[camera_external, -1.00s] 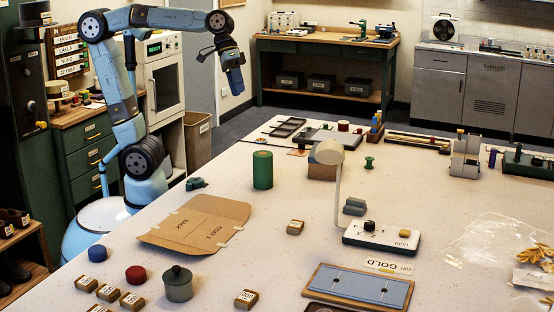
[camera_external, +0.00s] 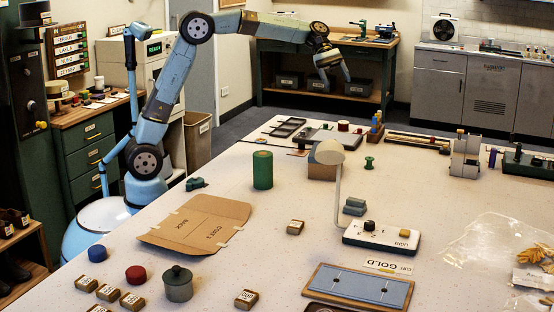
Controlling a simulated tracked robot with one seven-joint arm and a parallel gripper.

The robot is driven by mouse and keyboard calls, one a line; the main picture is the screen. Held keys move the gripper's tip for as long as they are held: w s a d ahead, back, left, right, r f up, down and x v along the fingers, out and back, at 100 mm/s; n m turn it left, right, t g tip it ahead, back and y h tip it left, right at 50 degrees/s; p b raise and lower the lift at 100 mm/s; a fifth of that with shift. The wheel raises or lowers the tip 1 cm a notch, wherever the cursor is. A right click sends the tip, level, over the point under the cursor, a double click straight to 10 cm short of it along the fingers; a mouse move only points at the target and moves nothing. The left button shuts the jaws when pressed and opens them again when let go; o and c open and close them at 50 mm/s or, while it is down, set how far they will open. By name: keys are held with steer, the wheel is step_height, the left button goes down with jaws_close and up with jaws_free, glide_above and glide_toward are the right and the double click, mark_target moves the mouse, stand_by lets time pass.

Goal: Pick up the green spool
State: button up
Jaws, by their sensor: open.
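A small green spool (camera_external: 370,163) with flared ends stands upright on the far part of the white table (camera_external: 290,262), right of the lamp head. My gripper (camera_external: 336,80) is open and empty, high in the air beyond the table's far edge. It is well above the small spool and up to its left in the picture, touching nothing.
The desk lamp (camera_external: 330,153) rises between the green cylinder and the small spool, close to a cardboard block (camera_external: 321,172). A red spool (camera_external: 343,126) and trays (camera_external: 285,128) lie farther back. A brown card pattern (camera_external: 195,224) lies flat at left.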

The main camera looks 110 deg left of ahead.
steer(key=a+f+n+t+h, duration=0.1)
steer(key=a+f+n+t, duration=0.15)
steer(key=a, duration=0.65)
steer(key=a+f+n+t, duration=0.1)
steer(key=a+f+n, duration=0.15)
steer(key=a, duration=0.65)
glide_toward(367, 159)
steer(key=shift+w+a+f+n, duration=0.2)
steer(key=shift+w+f+n, duration=0.2)
steer(key=shift+w+f, duration=0.75)
steer(key=shift+f+x, duration=0.1)
steer(key=shift+x, duration=1.5)
steer(key=shift+f+x, duration=0.15)
steer(key=shift+x, duration=1.45)
steer(key=shift+s, duration=0.15)
steer(key=shift+c, duration=0.5)
steer(key=shift+r, duration=0.1)
steer(key=c, duration=1)
